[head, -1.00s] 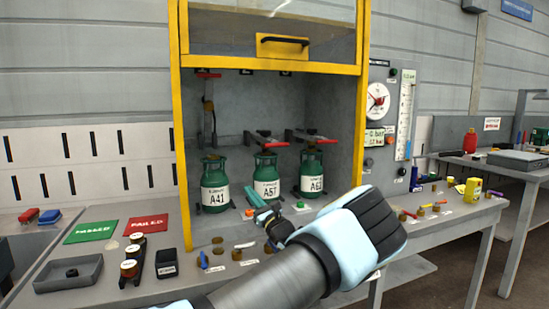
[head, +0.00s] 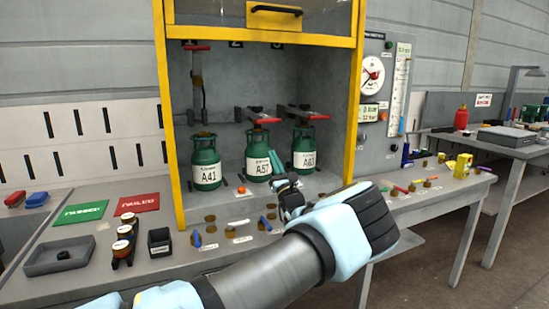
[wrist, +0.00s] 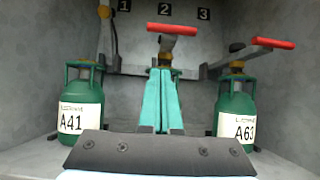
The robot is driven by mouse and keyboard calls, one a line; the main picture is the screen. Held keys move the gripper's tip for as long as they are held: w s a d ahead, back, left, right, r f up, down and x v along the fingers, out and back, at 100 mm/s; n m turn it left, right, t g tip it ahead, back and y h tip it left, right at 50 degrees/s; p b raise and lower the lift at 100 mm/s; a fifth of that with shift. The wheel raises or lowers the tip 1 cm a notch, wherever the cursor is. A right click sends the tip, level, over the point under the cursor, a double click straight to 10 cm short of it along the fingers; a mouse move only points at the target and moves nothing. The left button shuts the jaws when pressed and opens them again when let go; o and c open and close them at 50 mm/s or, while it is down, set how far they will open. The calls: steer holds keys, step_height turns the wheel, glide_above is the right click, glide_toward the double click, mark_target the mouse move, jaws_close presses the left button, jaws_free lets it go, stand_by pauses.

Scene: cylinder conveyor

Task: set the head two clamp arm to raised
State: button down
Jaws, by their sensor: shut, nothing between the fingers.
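The head two clamp arm (head: 258,112) is lowered, reaching forward over the middle green cylinder A57 (head: 257,161). Its red handle (head: 265,121) also shows in the wrist view (wrist: 172,29), above my fingers, under the number 2 plate (wrist: 164,9). My gripper (head: 284,182) is shut and empty, in front of cylinders A57 and A63 (head: 303,152). In the wrist view my teal fingers (wrist: 159,98) point up toward the handle, apart from it, and hide cylinder A57. The head one clamp arm (head: 197,75) stands upright; the head three arm (head: 312,112) is lowered.
Cylinder A41 (head: 206,165) stands at the left of the bay. A yellow frame (head: 166,120) bounds the bay, with a raised door (head: 270,17) above. Small caps and a blue piece (head: 196,239) lie on the bench front. A dial gauge (head: 371,73) is at the right.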

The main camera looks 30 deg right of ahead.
steer(key=w+r+p, duration=0.3)
steer(key=w+r, duration=0.3)
steer(key=r, duration=0.1)
steer(key=shift+d+r, duration=0.2)
steer(key=shift+d, duration=0.15)
steer(key=shift+r, duration=0.1)
